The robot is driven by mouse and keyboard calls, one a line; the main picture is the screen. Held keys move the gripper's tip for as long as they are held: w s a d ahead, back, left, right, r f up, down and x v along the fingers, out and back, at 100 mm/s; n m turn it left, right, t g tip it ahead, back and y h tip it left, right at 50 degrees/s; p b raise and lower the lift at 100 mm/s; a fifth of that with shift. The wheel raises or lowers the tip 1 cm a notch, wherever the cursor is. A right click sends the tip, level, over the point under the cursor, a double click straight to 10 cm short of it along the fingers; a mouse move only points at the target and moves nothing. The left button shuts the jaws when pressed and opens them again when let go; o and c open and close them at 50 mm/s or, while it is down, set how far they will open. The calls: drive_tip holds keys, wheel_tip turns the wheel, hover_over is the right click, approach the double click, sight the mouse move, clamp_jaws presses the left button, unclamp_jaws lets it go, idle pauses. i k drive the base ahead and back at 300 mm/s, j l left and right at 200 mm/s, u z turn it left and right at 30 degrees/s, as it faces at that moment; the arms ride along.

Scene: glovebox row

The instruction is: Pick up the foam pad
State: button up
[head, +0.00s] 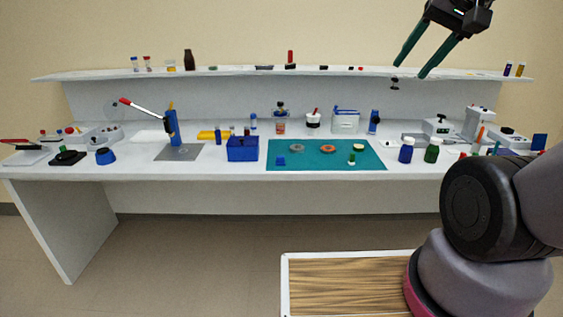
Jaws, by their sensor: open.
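I cannot tell for certain which thing is the foam pad. A teal mat (310,160) lies on the bench and bears a grey ring (297,147), an orange ring (328,148), a pale yellow disc (357,147), a small blue block (281,161) and a small green-topped piece (351,159). A flat white piece (150,136) lies left of the blue press. My gripper (414,69) is open and empty at the upper right, with its dark green fingers apart, in front of the shelf and above the bench.
A blue bin (243,150) stands left of the mat, beside a blue press (172,127) with a red-tipped lever. Blue and green jars (406,150) (432,151) stand right of it. A shelf (220,73) with small bottles runs behind. Instruments crowd the right end.

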sight(280, 160)
drive_tip(key=i+l+u, duration=0.15)
drive_tip(key=i+u, duration=0.15)
drive_tip(key=i, duration=0.15)
drive_tip(key=i+l+u, duration=0.3)
drive_tip(key=i, duration=0.15)
drive_tip(key=j, duration=0.1)
